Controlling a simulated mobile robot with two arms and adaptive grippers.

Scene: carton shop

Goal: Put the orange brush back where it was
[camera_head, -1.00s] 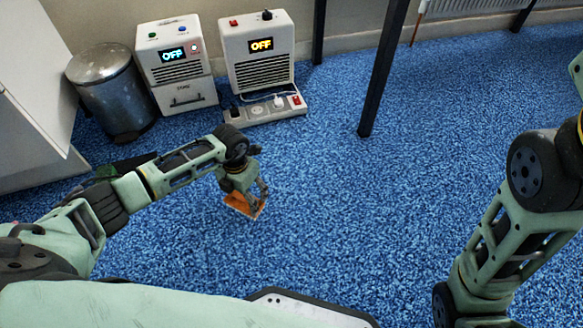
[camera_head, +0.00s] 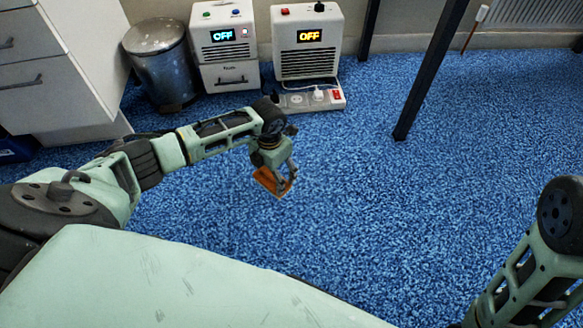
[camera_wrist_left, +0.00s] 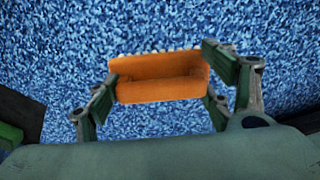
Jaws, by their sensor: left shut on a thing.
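The orange brush (camera_head: 271,181) is held in my left gripper (camera_head: 285,180), above the blue carpet in the middle of the head view. In the left wrist view the orange brush (camera_wrist_left: 158,76) lies crosswise between the two green fingers of my left gripper (camera_wrist_left: 160,95), which is shut on it. Pale bristle tips show along its far edge. My right arm comes in at the lower right of the head view, but its gripper is out of the frame.
A metal bin (camera_head: 162,62), two white machines with OFF displays (camera_head: 224,45) (camera_head: 307,42) and a power strip (camera_head: 312,98) stand along the back wall. A white drawer cabinet (camera_head: 62,70) is at left. A dark post (camera_head: 430,70) stands right of centre. Open carpet (camera_head: 400,200) lies at right.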

